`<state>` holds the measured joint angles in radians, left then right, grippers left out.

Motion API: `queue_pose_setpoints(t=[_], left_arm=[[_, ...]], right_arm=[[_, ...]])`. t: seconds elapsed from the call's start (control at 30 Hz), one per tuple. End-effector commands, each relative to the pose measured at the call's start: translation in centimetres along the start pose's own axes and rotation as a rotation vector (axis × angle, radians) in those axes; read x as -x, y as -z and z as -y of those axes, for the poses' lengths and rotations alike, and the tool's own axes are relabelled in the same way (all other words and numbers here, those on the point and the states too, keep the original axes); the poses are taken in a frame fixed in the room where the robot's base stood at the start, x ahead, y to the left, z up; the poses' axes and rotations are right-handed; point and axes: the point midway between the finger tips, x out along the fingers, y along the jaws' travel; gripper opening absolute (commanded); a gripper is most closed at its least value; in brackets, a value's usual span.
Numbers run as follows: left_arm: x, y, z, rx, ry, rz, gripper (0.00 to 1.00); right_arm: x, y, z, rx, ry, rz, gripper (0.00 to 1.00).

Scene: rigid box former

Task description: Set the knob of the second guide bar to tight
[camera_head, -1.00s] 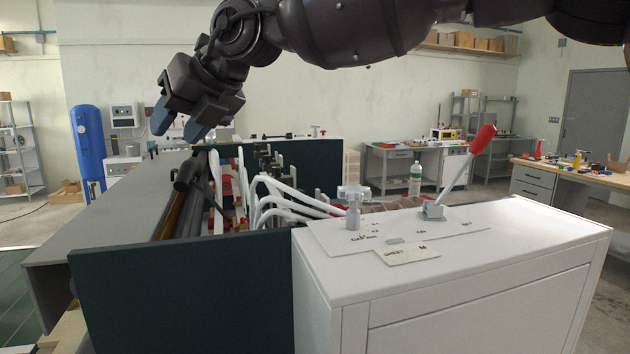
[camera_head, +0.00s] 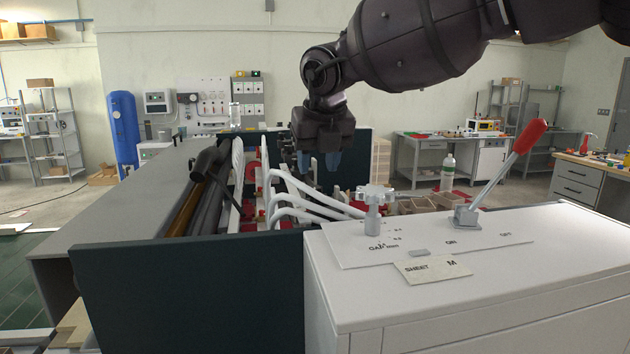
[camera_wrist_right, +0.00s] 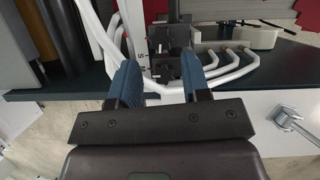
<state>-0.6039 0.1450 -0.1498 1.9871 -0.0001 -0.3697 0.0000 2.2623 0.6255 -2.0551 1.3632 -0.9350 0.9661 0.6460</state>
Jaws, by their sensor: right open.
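My right gripper (camera_head: 320,165) points down over the white curved bars (camera_head: 300,198) of the machine, its blue fingertips apart. In the right wrist view the open gripper (camera_wrist_right: 162,72) has a small black block with knob-like parts (camera_wrist_right: 168,66) between and beyond its fingers. Small letters, partly hidden, are marked beside that block. I cannot tell whether the fingers touch it, which guide bar it belongs to, or how its knob is set. White curved bars (camera_wrist_right: 232,68) also show right of the fingers. My left gripper is out of view.
A white cabinet (camera_head: 450,300) stands in front, with a grey star knob (camera_head: 374,197), a red-handled lever (camera_head: 500,175) and a "SHEET M" card (camera_head: 432,269). A dark panel (camera_head: 190,295) closes the machine's near side. A grey cover (camera_head: 140,205) lies left.

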Motion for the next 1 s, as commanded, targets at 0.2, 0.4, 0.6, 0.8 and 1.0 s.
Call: queue_pose_setpoints(t=[0.2, 0.4, 0.6, 0.8, 1.0], left_arm=[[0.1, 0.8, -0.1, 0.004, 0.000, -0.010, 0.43], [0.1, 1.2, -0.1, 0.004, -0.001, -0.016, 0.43], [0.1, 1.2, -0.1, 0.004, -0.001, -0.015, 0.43], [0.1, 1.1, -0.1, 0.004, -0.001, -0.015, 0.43], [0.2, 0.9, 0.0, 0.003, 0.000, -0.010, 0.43]], right_arm=[[-3.3, 0.0, 0.0, 0.000, 0.001, -0.002, 0.43], [-4.8, 0.0, 0.0, -0.001, -0.001, 0.000, 0.43], [-5.2, 0.0, 0.0, 0.000, -0.001, 0.000, 0.43], [-5.2, 0.0, 0.0, 0.000, -0.001, 0.000, 0.36], [-5.2, 0.0, 0.0, 0.000, -0.001, 0.000, 0.09]])
